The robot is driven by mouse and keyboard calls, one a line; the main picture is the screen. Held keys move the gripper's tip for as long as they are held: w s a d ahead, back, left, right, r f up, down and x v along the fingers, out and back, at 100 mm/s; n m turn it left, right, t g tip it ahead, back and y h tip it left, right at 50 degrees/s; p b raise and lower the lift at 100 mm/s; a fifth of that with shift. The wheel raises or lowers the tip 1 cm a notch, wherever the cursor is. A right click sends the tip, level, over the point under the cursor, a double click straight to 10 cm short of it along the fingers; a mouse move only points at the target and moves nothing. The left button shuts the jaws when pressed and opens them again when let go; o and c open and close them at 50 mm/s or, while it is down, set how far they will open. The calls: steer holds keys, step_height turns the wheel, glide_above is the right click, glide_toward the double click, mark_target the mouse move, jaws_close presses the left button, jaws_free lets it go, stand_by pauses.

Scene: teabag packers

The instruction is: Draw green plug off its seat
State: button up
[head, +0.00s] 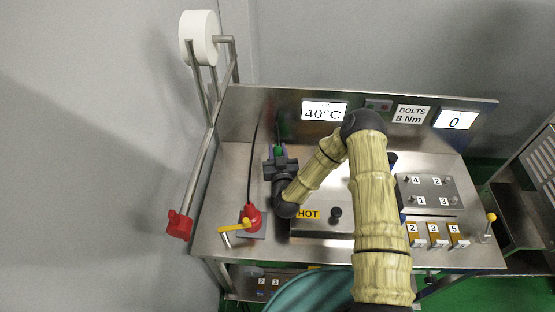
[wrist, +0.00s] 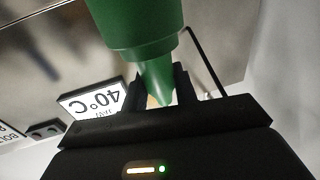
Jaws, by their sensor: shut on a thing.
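The green plug (wrist: 140,25) fills the top middle of the wrist view, a wide body narrowing to a tapered end. My gripper (wrist: 155,88) is shut on that narrow end, with one dark finger on each side. In the head view, a small patch of the green plug (head: 279,151) shows at my gripper (head: 280,161), over the back left of the steel bench. The plug's seat is not clearly visible, and I cannot tell whether the plug touches it.
A red plug (head: 251,215) with a black cable and a yellow lever (head: 236,227) stand at the front left. A box marked HOT (head: 308,214) lies under my arm. The back panel carries a 40°C display (head: 324,112). A numbered bolt plate (head: 428,190) is at the right.

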step_height(320, 180, up, 10)
steer(key=shift+b, duration=0.75)
